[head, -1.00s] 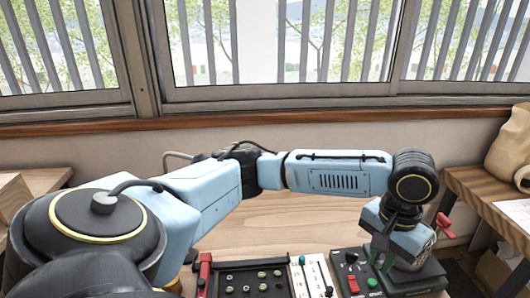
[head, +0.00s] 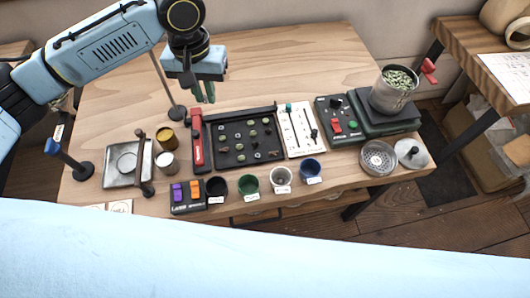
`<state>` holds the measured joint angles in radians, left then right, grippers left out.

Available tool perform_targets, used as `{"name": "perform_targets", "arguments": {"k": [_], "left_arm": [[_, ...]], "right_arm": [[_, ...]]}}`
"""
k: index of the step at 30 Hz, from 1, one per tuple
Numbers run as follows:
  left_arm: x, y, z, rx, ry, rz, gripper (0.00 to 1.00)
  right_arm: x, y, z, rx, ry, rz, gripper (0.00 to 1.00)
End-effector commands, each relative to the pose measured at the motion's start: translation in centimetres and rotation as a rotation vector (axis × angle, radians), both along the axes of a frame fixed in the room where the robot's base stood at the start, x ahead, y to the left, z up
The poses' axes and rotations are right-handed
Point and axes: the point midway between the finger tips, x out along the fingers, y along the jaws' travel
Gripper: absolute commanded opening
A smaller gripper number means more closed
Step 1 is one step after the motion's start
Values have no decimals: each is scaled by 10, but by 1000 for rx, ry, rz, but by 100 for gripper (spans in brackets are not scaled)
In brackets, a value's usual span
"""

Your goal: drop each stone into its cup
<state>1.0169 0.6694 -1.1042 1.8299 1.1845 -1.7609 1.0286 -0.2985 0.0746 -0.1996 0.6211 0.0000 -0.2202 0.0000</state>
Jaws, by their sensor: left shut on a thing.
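A black tray (head: 247,158) in the middle of the table holds several small stones (head: 252,133), some pale green and some dark. In front of it stand a black cup (head: 217,190), a green cup (head: 249,186), a whitish cup (head: 281,180) and a blue cup (head: 311,172), each with a small label. The cup insides are too small to read. My left gripper (head: 205,92) hangs above the table behind the tray's left end, fingers down. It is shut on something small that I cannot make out. My right gripper is not in view.
A red-handled bar (head: 197,145) lies along the tray's left side. A slider panel (head: 298,130), a switch box (head: 340,121) and a scale with a metal beaker (head: 393,92) stand right. Left are a metal plate (head: 115,170) and small tins (head: 167,138). The table's back is clear.

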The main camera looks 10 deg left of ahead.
Motion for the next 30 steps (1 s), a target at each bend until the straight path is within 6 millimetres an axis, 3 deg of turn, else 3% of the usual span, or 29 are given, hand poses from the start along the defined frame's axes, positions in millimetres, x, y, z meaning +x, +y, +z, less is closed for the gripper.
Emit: {"name": "perform_targets", "arguments": {"k": [1,5,9,15,22,30], "left_arm": [[-1,-19,-9,-7,15,0,0],[-6,-67,-49,-9,23,12,0],[-27,-119,-91,-4,20,8,0],[-60,-168,-125,4,5,-16,0],[-70,-181,-139,8,-4,-26,0],[-69,-180,-157,7,-4,-26,0]], "right_arm": [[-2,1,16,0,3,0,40],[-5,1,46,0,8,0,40],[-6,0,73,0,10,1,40],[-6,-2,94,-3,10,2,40],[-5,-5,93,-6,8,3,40],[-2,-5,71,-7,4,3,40]]}}
